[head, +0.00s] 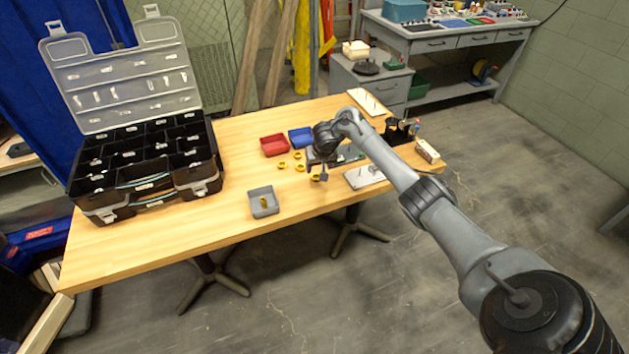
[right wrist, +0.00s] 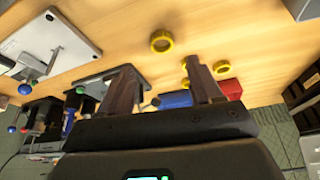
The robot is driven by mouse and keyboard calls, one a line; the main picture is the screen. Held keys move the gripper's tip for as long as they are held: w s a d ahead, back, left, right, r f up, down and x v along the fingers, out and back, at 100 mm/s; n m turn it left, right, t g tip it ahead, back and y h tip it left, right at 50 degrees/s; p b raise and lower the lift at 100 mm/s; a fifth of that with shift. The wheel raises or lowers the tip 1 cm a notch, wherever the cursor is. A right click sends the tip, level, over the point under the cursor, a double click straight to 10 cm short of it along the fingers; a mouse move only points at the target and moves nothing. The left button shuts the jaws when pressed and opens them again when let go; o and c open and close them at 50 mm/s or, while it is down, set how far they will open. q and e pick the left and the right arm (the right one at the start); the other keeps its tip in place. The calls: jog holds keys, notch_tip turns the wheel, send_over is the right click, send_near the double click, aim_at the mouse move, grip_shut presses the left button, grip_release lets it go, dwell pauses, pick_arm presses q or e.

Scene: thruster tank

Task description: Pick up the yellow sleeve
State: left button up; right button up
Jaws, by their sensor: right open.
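Several yellow ring-shaped sleeves lie loose on the wooden table; one (head: 283,164) is at the left of the group in the head view. Another yellow sleeve (right wrist: 161,40) shows in the right wrist view, lying apart beyond my fingertips. A small yellow piece (head: 263,202) sits inside the grey bin (head: 274,208). My right gripper (head: 321,174) is above the table at the right side of the loose sleeves, partly hiding that area. In the right wrist view its two fingers (right wrist: 160,78) are apart with nothing between them. My left gripper is not in view.
A red bin (head: 274,145) and a blue bin (head: 300,138) stand behind the sleeves. A large open black organizer case (head: 147,170) fills the table's left side. A white-topped plate (head: 364,177) lies right of my gripper. The table between case and bins is clear.

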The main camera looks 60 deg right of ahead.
aim_at(316, 178)
jog(key=shift+b+x, duration=0.3)
jog(key=shift+x, duration=0.55)
jog(key=b+x, duration=0.2)
jog(key=x, duration=0.2)
jog(key=shift+s+a+f+b, duration=0.1)
jog(key=shift+a+f+b, duration=0.05)
jog(key=shift+a+b, duration=0.25)
jog(key=shift+d+f, duration=0.2)
jog(key=shift+f, duration=0.15)
jog(key=c, duration=1.1)
